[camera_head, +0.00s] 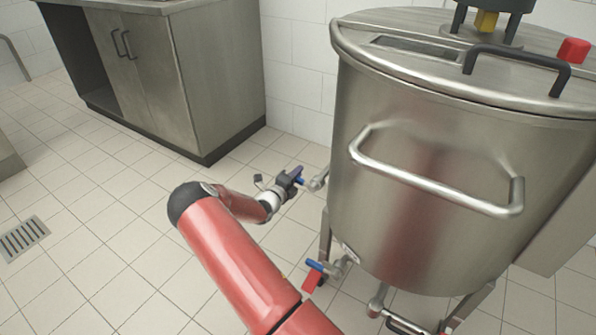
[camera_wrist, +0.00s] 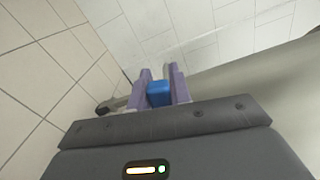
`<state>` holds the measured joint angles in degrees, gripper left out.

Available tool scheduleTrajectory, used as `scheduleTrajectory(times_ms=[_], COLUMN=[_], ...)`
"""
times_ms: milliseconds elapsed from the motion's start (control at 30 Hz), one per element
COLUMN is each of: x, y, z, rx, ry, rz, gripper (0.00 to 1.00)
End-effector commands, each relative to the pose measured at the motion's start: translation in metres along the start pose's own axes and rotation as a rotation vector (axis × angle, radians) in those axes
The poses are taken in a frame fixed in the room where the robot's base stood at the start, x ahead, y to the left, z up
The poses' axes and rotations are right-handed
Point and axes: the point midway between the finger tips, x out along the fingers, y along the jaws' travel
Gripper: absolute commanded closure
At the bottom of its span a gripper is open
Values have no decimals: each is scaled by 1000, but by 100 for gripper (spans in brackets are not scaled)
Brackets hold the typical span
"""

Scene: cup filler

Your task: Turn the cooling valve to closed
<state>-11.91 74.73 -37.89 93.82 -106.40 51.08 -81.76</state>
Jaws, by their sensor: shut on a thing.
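A small valve (camera_head: 318,182) sticks out of the left side of the large steel tank, low down. I see no label that names it as the cooling valve. My gripper (camera_head: 297,175) is at this valve. In the wrist view, the two purple fingers of my gripper (camera_wrist: 160,82) stand on either side of its blue handle (camera_wrist: 159,95) and are shut on it. The fingers hide part of the handle, and I cannot tell its exact angle from these views.
The steel tank (camera_head: 430,150) with its bent handrail (camera_head: 435,186) fills the right. A second valve with a blue handle (camera_head: 317,266) and a red tag (camera_head: 312,281) sits lower at its front. A steel cabinet (camera_head: 215,80) stands at the back left. The tiled floor between is clear.

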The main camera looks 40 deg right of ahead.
Motion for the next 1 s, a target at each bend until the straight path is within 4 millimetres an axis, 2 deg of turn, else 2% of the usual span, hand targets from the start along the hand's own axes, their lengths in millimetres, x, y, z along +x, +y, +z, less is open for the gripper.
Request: scheduleTrajectory(times_ms=[400,933,967,1000], x=[0,0,0,0], y=[14,16,16,16], z=[0,-1,-1,-1], rx=[-176,-199,-199,-199], ry=[-3,-3,-3,-3], rz=[1,2,2,2], gripper=[100,100,78,72])
